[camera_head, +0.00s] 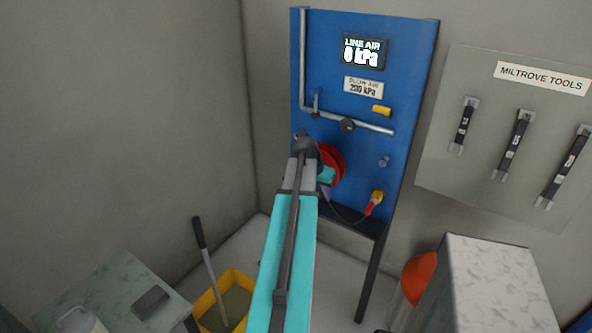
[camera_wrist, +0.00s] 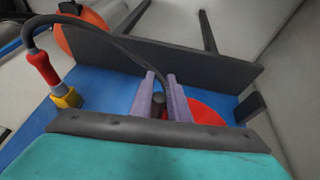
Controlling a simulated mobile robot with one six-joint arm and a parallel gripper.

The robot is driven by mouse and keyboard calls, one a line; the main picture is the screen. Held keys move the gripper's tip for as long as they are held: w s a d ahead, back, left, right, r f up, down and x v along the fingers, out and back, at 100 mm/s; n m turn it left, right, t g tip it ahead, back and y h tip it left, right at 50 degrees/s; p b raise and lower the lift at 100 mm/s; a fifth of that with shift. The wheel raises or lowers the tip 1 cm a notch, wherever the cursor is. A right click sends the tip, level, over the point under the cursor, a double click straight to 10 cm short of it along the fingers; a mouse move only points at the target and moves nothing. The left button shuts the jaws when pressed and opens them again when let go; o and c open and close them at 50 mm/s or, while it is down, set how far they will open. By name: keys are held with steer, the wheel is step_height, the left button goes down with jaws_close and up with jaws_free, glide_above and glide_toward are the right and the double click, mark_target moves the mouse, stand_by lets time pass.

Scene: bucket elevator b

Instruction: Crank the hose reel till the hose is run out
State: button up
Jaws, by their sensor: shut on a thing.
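The red hose reel (camera_head: 336,160) is mounted on the blue panel (camera_head: 400,62), mostly behind my arm; part of it also shows in the wrist view (camera_wrist: 207,110). My gripper (camera_wrist: 161,82) is shut on a dark knob (camera_wrist: 158,103), apparently the crank handle, beside the reel. In the head view my arm hides most of the grip. A dark hose (camera_head: 345,217) hangs in a short loop from near the reel to a red nozzle (camera_head: 373,207), which sits at a yellow fitting (camera_head: 378,196). The reel's far side is hidden.
The display (camera_head: 362,53) appears to read line air 0 kPa. A tool board (camera_head: 500,130) hangs right. A yellow bucket (camera_head: 232,296), a side table (camera_head: 112,290) and a marbled cabinet (camera_head: 492,285) stand below.

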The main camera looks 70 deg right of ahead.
steer(key=shift+s+a+r+p, duration=0.2)
steer(key=shift+s+r+p, duration=0.25)
steer(key=shift+s+r, duration=0.1)
steer(key=shift+s+a+r+p, duration=0.15)
steer(key=shift+s+r+p, duration=0.3)
steer(key=shift+r, duration=0.1)
steer(key=shift+o, duration=0.4)
steer(key=shift+s, duration=0.15)
steer(key=shift+o, duration=0.6)
steer(key=shift+s, duration=0.1)
steer(key=shift+o, duration=0.8)
steer(key=shift+s+r+p, duration=0.2)
steer(key=shift+r+p, duration=0.45)
steer(key=shift+r, duration=0.35)
steer(key=shift+o, duration=0.7)
steer(key=shift+s+a+r, duration=0.1)
steer(key=shift+s+r, duration=0.05)
steer(key=shift+r, duration=0.2)
steer(key=shift+o, duration=1.1)
steer(key=shift+s, duration=0.1)
steer(key=shift+r, duration=0.1)
steer(key=shift+c, duration=0.2)
